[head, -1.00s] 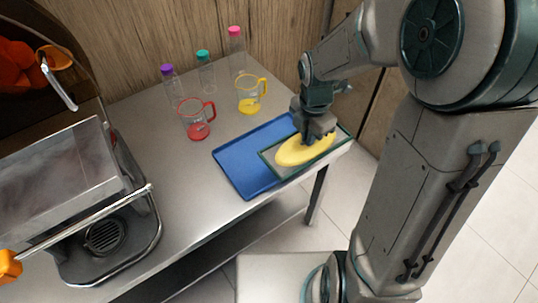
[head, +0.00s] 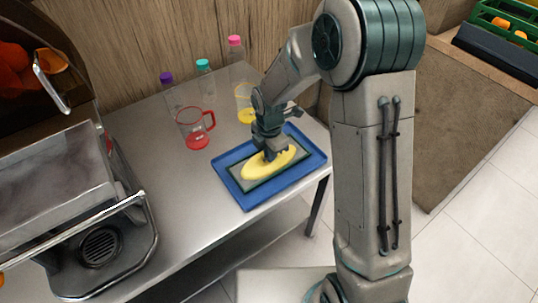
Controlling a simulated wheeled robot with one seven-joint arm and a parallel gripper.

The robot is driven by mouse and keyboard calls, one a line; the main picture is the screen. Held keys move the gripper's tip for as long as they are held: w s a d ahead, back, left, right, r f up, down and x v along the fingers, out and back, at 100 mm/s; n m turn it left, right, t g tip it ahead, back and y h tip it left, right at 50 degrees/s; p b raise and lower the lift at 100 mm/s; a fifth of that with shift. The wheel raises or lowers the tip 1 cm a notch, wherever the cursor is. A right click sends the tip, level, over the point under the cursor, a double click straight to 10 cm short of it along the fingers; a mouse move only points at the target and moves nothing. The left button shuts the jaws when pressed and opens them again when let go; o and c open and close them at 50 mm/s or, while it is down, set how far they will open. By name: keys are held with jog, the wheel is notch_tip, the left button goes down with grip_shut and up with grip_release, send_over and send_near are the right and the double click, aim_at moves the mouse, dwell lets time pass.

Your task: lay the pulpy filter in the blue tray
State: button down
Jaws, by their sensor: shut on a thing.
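The pulpy filter (head: 247,182) is a flat dark-rimmed panel with a yellow oval of pulp on it. It is over the blue tray (head: 305,144), within the tray's outline in the head view. The tray lies on the steel table. My gripper (head: 272,153) points down at the filter's middle and is shut on it; the fingertips are partly hidden against the yellow pulp. I cannot tell whether the filter's underside touches the tray floor.
A red jug (head: 196,130) and a yellow jug (head: 245,103) stand behind the tray. Bottles with purple, teal and pink caps (head: 234,41) stand near the wooden wall. The juicer (head: 70,190) is at the left. The table between juicer and tray is clear.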

jog(key=shift+f, duration=0.1)
jog(key=shift+f, duration=0.15)
jog(key=c, duration=1.6)
grip_release()
notch_tip(320, 180, up, 12)
jog(key=p, duration=0.2)
jog(key=shift+s+d+r+m+t, duration=0.35)
jog(key=shift+s+d+r+m, duration=0.9)
jog(key=shift+s+d+m, duration=1.7)
jog(key=shift+s+d+r+m+t, duration=0.3)
jog(key=shift+s+d+r+m, duration=1.15)
jog(key=shift+s+m, duration=2.85)
jog(key=shift+s+d+r+m+t, duration=0.35)
jog(key=shift+s+d+r+m, duration=1.35)
jog(key=shift+m, duration=3.45)
